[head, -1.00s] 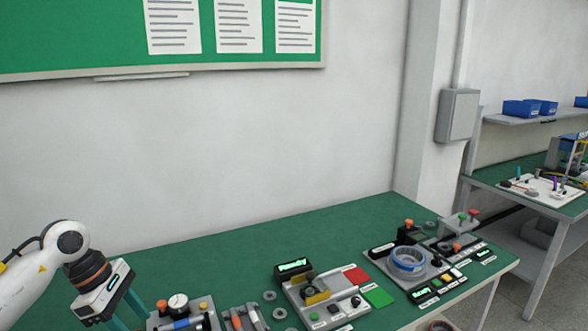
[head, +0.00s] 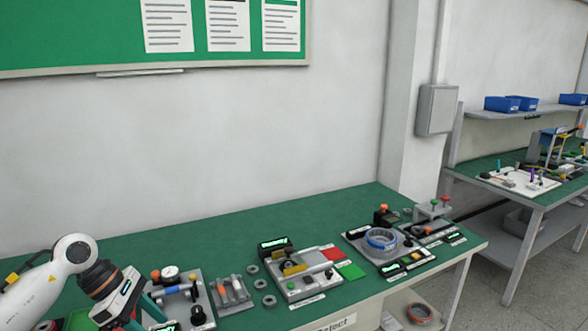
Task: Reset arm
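My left arm comes in at the lower left. Its gripper (head: 147,316) points down and right over the near-left part of the green worktable (head: 215,240). Its two teal fingers look spread apart, with nothing seen between them; the lower finger is partly cut by the bottom edge. My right arm and gripper are not in view.
The table's back strip is clear. A second bench (head: 540,195) stands right.

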